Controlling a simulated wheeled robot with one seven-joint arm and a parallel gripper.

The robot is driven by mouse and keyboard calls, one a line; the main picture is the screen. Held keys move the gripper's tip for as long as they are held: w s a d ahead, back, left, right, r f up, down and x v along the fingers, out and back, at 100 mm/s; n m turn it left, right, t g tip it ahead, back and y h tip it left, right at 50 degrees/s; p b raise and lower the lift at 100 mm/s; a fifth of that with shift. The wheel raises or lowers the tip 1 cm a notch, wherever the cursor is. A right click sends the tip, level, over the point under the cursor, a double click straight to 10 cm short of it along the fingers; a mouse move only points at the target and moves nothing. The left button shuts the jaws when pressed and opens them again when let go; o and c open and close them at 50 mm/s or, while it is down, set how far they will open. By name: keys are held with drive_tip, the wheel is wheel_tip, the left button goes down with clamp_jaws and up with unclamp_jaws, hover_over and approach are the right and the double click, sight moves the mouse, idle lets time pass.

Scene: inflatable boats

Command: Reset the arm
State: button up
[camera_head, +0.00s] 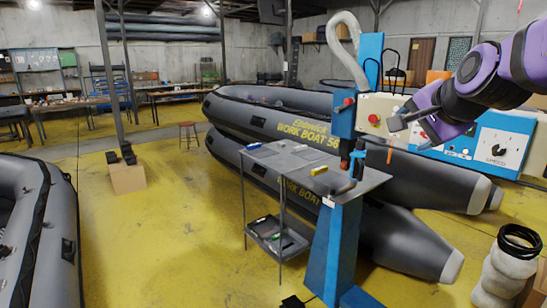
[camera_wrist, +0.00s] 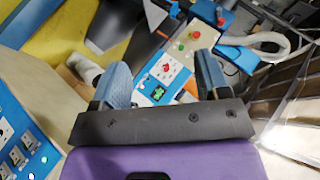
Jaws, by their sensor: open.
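My purple and dark arm reaches in from the upper right of the head view, raised in front of the blue machine. My gripper (camera_head: 408,134) points to the left, in front of the machine's control panel. In the wrist view my gripper (camera_wrist: 163,62) has its two blue-grey fingers wide apart, with nothing held between them. A control panel with a green screen (camera_wrist: 157,92) and coloured buttons shows beyond the gap.
The blue machine (camera_head: 340,250) with a grey worktable (camera_head: 290,158) stands below and left of my gripper. Grey inflatable boats (camera_head: 270,115) lie behind. Yellow floor (camera_head: 160,235) is open at left.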

drive_tip(key=s+d+f+n+g, duration=0.1)
drive_tip(key=s+f+n+g, duration=0.1)
drive_tip(key=s+n, duration=0.4)
drive_tip(key=s+d+f+n+g+h, duration=0.1)
drive_tip(key=s+f+n+g, duration=0.2)
drive_tip(key=s, duration=1.3)
drive_tip(key=f+n, duration=0.1)
drive_tip(key=n, duration=0.1)
drive_tip(key=shift+d+f+n+g, duration=0.25)
drive_tip(key=shift+d+n+g, duration=0.05)
drive_tip(key=shift+d+n, duration=0.1)
